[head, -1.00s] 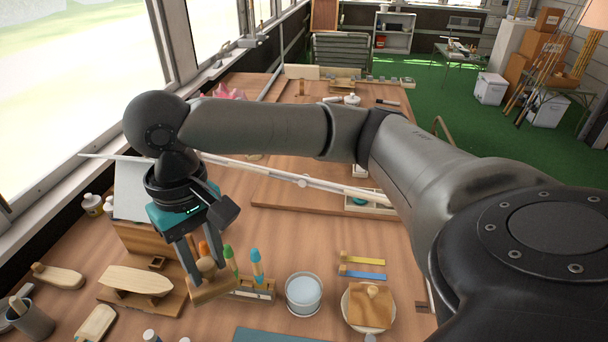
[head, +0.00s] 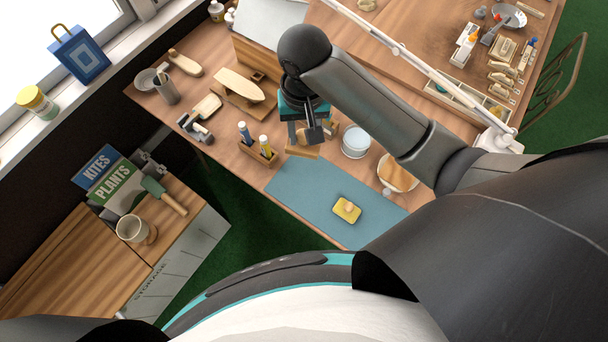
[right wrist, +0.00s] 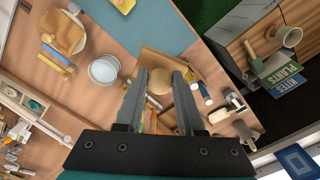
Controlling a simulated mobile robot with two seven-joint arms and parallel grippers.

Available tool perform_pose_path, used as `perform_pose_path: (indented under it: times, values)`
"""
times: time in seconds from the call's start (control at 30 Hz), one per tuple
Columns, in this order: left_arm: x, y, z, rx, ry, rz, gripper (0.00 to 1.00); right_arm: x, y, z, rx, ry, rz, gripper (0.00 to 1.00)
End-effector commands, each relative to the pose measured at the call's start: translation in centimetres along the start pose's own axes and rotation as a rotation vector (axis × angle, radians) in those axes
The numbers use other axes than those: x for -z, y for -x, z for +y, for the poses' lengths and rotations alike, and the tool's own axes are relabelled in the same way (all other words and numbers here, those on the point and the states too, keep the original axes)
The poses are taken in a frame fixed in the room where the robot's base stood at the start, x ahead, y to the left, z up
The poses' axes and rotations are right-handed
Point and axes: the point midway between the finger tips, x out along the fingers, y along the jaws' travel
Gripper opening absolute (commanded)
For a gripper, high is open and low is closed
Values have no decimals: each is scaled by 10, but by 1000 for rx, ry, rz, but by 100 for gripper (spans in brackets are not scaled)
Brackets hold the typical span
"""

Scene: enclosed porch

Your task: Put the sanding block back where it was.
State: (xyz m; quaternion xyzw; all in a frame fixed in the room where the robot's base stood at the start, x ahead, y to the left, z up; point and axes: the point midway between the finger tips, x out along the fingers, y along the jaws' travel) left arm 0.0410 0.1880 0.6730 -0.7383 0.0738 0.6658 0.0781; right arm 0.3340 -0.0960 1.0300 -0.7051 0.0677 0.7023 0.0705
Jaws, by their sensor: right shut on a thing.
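The sanding block, a tan wooden block with a round knob, is held by my right gripper (head: 304,141). In the head view the block (head: 301,153) is just below the fingers, over the table behind the blue mat (head: 285,185). In the right wrist view my right gripper (right wrist: 159,84) has its two fingers on either side of the knob, and the block's flat base (right wrist: 168,63) shows beyond them. I cannot tell whether the block touches the table. A yellow block with a knob (head: 346,210) lies on the mat. My left gripper is out of view.
A pale blue round tub (head: 356,141) and a plate with a tan item (head: 384,187) stand right of the gripper. A wooden holder with bottles (head: 258,155) is left. A wooden stand (head: 236,88) is behind. Much of the blue mat is bare.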

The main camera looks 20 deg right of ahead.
Motion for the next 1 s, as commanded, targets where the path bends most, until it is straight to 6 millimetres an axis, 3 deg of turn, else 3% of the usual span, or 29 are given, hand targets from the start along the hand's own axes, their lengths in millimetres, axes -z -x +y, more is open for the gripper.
perform_pose_path:
  times: [0.17, 0.6, 1.0]
  values:
    - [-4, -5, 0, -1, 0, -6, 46, -2, -29, 2, -4, -6, -3, 0]
    - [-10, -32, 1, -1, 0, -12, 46, -2, -143, 2, -4, -4, 0, 0]
    - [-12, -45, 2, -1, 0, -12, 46, -2, -188, 1, -2, -4, 0, 0]
